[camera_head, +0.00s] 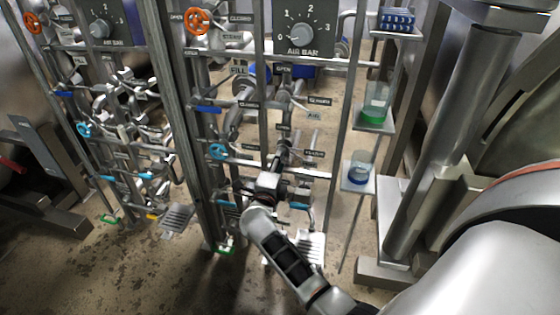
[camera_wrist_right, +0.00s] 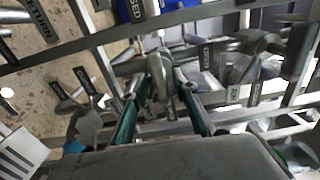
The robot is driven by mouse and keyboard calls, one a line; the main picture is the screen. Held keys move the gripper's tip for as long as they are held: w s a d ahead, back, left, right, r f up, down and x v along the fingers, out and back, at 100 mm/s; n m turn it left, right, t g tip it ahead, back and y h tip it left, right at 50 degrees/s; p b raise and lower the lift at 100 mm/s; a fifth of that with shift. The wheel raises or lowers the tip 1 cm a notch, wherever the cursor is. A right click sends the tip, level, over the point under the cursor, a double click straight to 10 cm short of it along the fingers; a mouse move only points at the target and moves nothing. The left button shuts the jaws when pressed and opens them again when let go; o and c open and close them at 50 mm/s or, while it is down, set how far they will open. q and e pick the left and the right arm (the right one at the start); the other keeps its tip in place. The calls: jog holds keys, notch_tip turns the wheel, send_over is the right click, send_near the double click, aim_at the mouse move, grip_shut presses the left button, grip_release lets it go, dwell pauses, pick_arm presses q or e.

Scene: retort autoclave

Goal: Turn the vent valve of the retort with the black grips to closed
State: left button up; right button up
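My right gripper (camera_head: 276,168) reaches into the lower middle of the right-hand valve panel in the head view. In the right wrist view its two green-edged fingers (camera_wrist_right: 164,82) stand apart, with the end of a grey metal valve handle (camera_wrist_right: 132,66) between them. Small gaps seem to show beside the handle; contact is not clear. A label ending in "SED" (camera_wrist_right: 131,10) is above it. I cannot read a vent label or pick out black grips, so I cannot tell which valve is the vent valve. My left gripper is not in view.
Pipes, rails and labels crowd around the gripper. An AIR BAR dial (camera_head: 303,30) and an orange handwheel (camera_head: 197,21) sit above. Beakers on shelves (camera_head: 372,124) stand to the right. A second valve panel with a dial (camera_head: 103,27) is at the left. Bare floor (camera_head: 160,275) lies below.

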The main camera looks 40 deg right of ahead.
jog(key=v, duration=0.7)
jog(key=shift+s+a, duration=0.15)
jog(key=shift+a, duration=0.05)
dwell(0.5)
